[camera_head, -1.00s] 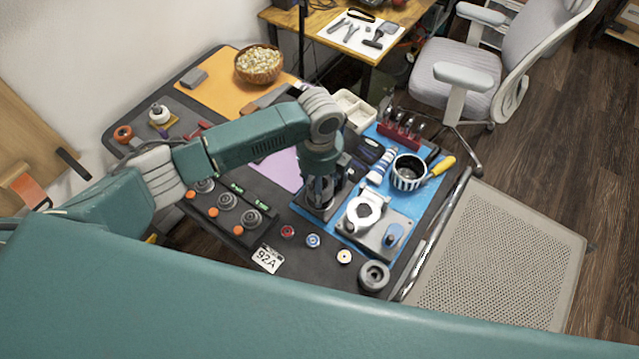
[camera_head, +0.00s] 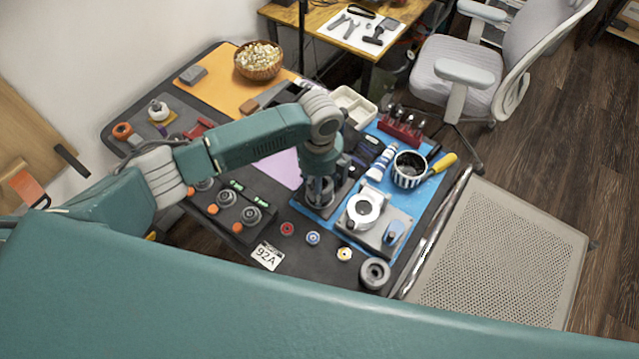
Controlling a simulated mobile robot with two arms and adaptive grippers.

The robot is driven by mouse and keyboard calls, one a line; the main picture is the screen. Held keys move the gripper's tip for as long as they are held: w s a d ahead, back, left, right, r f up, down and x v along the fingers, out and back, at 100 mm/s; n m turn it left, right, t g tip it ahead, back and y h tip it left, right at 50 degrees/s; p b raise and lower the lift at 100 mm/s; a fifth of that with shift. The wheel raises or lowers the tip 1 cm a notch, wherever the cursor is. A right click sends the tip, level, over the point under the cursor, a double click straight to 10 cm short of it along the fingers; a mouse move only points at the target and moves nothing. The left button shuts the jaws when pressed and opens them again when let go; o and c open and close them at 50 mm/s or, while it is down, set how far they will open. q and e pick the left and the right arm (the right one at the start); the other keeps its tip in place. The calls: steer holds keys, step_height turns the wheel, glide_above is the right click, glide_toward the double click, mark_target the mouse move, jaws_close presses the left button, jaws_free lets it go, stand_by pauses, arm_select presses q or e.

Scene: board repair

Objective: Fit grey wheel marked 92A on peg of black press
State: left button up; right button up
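My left gripper (camera_head: 320,190) points straight down over a dark square base (camera_head: 318,208) on the blue mat, which may be the black press. The gripper hides most of it, so no peg shows. The fingers are small and dark here, and I cannot tell whether they hold a wheel. A white card marked 92A (camera_head: 267,255) lies at the table's front edge. A thick grey wheel (camera_head: 375,273) lies at the front right corner, with no readable marking. My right gripper is not in view.
Small red (camera_head: 287,229), blue (camera_head: 313,238) and yellow (camera_head: 344,254) wheels lie along the front. Right of the gripper stand a grey fixture with a white ring (camera_head: 364,208) and a striped cup (camera_head: 409,169). A wooden bowl (camera_head: 258,62) stands at the back.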

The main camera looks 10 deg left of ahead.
arm_select(q)
steer(key=shift+f+b, duration=0.4)
steer(key=shift+f, duration=0.4)
steer(key=shift+c, duration=0.2)
stand_by(0.5)
steer(key=shift+f, duration=0.2)
stand_by(0.6)
steer(key=o, duration=1.3)
steer(key=shift+o, duration=0.2)
steer(key=shift+r, duration=0.1)
steer(key=shift+o, duration=0.8)
steer(key=shift+w, duration=0.1)
